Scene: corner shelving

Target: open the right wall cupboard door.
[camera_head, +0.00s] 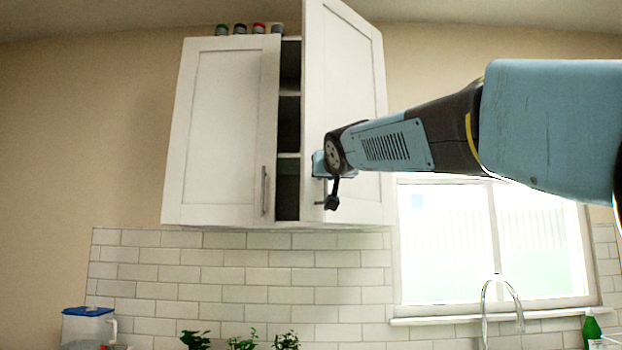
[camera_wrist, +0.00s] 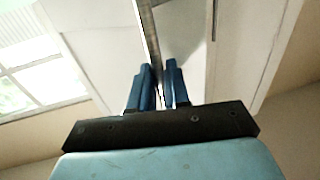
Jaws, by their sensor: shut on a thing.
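The white wall cupboard hangs above the tiled wall. Its right door (camera_head: 345,80) stands partly open, swung out towards me, and a dark gap with shelves (camera_head: 289,120) shows beside it. My gripper (camera_head: 322,180) is at the lower left part of this door, partly hidden by my wrist.
Several small jars (camera_head: 240,29) stand on top of the cupboard. A window (camera_head: 490,240) is to the right, with a tap (camera_head: 500,285) below. Plants (camera_head: 243,341), a blue-lidded container (camera_head: 88,325) and a green bottle (camera_head: 591,330) stand low down.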

